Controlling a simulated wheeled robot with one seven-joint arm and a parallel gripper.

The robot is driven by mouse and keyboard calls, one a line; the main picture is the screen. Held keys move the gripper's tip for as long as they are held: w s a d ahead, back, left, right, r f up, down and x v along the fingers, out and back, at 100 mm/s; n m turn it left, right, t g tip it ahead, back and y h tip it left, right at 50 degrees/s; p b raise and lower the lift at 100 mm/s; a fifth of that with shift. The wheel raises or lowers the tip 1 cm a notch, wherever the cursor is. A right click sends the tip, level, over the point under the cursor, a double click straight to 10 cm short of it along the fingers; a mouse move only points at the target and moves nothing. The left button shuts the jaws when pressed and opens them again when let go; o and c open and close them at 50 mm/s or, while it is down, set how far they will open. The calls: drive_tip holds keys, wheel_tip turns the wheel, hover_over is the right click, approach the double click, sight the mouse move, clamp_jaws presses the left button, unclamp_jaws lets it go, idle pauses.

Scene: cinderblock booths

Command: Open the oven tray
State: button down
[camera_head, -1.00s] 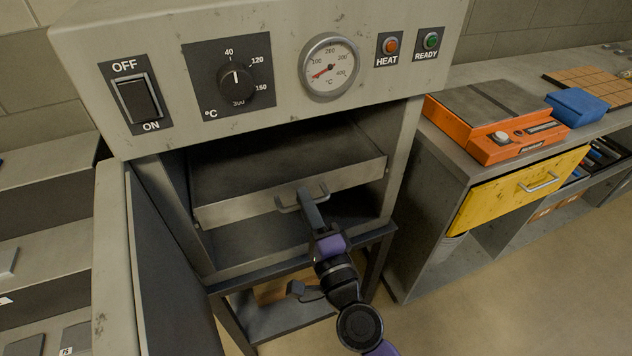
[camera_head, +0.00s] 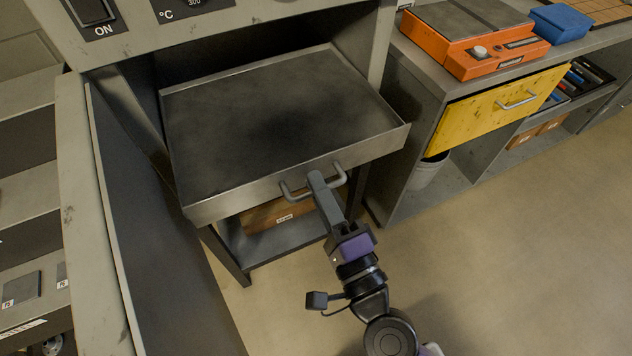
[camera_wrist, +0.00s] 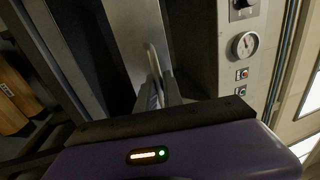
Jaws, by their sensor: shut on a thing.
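The oven tray (camera_head: 280,118) is a flat grey metal drawer with low walls, and it sticks well out of the oven's front in the head view. Its bar handle (camera_head: 291,192) is on the middle of the front wall. My gripper (camera_head: 318,180) is shut on this handle. In the wrist view, the handle (camera_wrist: 152,58) runs down to my gripper's fingers (camera_wrist: 160,92). The tray is empty and level. Its back end is inside the dark oven opening.
The oven door (camera_head: 150,230) stands open on the left. An orange device (camera_head: 490,50) sits on the right bench above a yellow drawer (camera_head: 500,108). The floor (camera_head: 480,260) in front is clear.

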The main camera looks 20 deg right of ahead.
drive_tip(key=c, duration=1.5)
unclamp_jaws()
drive_tip(key=shift+s+f, duration=0.1)
drive_tip(key=s+f+b, duration=0.1)
drive_tip(key=s+b, duration=0.2)
drive_tip(key=s, duration=0.4)
drive_tip(key=shift+s+f, duration=0.2)
drive_tip(key=shift+s, duration=0.05)
